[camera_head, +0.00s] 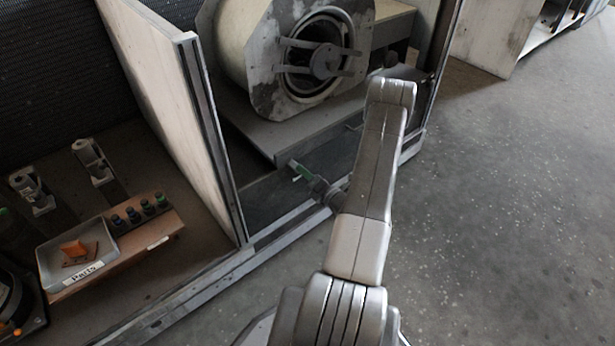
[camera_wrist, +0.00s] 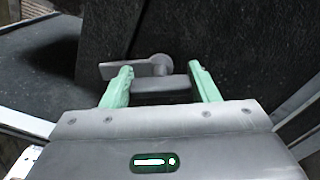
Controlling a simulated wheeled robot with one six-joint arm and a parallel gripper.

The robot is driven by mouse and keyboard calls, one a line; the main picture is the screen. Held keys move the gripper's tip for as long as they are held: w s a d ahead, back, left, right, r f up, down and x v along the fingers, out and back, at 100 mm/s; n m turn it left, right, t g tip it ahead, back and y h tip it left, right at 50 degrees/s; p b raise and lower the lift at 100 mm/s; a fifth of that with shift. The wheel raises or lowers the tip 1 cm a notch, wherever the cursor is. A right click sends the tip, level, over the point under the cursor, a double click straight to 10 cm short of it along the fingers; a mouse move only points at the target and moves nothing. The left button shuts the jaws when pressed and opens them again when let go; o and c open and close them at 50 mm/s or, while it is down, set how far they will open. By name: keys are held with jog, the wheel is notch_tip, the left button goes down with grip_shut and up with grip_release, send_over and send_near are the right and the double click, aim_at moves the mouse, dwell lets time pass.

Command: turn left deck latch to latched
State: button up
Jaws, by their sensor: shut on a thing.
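The left deck latch (camera_wrist: 160,63) shows in the wrist view as a grey lever with a round pivot, on a dark panel. Its lever points left and lies roughly level in that picture. My gripper (camera_wrist: 159,72) has green fingers, one on each side of the latch, and is shut on it. The left fingertip overlaps the lever's outer end. In the head view my gripper (camera_head: 298,170) is low at the front of the blower deck (camera_head: 300,137), and the latch cannot be made out there.
The blower housing (camera_head: 262,60) stands on the deck. A pale upright panel (camera_head: 165,95) and the frame's lower rail (camera_head: 275,232) edge the bay. The floor at right is clear.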

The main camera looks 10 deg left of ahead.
jog(key=m, duration=0.5)
jog(key=shift+f+m, duration=0.1)
jog(key=shift+m, duration=0.3)
dwell(0.4)
jog(key=o, duration=1.4)
jog(key=p+v, duration=0.2)
jog(key=v, duration=1.2)
jog(key=shift+w+a, duration=0.1)
